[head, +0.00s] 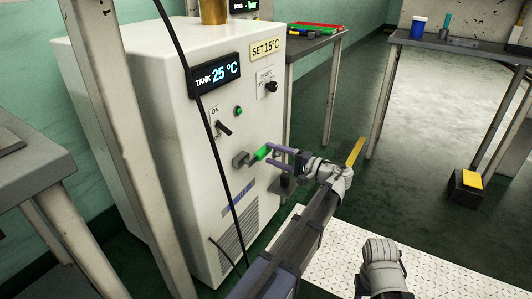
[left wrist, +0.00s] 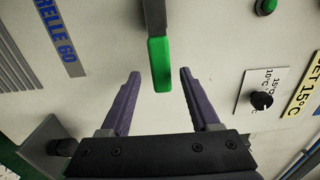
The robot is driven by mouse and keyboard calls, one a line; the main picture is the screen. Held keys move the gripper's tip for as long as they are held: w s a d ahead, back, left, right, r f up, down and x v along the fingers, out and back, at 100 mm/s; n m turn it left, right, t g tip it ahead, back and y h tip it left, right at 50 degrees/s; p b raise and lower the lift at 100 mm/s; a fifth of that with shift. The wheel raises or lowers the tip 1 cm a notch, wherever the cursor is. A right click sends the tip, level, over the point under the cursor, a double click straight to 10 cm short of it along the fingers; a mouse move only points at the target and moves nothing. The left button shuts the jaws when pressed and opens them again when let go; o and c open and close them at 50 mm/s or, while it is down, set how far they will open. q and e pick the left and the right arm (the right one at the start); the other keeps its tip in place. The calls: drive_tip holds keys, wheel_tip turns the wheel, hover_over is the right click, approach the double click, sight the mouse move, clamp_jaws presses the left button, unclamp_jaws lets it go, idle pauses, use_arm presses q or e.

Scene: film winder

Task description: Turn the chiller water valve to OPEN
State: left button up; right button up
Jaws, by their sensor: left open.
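The chiller (head: 150,130) is a white cabinet with a "TANK 25 °C" display. A valve lever with a green grip (head: 263,152) sticks out from a grey body (head: 241,159) low on its front. In the left wrist view the green grip (left wrist: 160,65) points down between the finger tips, with a gap on both sides. My left gripper (head: 270,157) is open, its purple fingers on either side of the grip's end. In the left wrist view, my left gripper (left wrist: 159,78) holds nothing. My right gripper is out of the head view.
Above the valve are an ON switch (head: 223,128), a green lamp (head: 239,111) and a black set knob (head: 271,87). A black cable (head: 208,125) and a pale post (head: 125,140) stand in front of the chiller. Workbenches flank it; open floor lies to the right.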

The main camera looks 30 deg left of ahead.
use_arm(q)
drive_tip(key=shift+s+d, duration=0.2)
drive_tip(key=shift+d, duration=1.85)
idle(0.8)
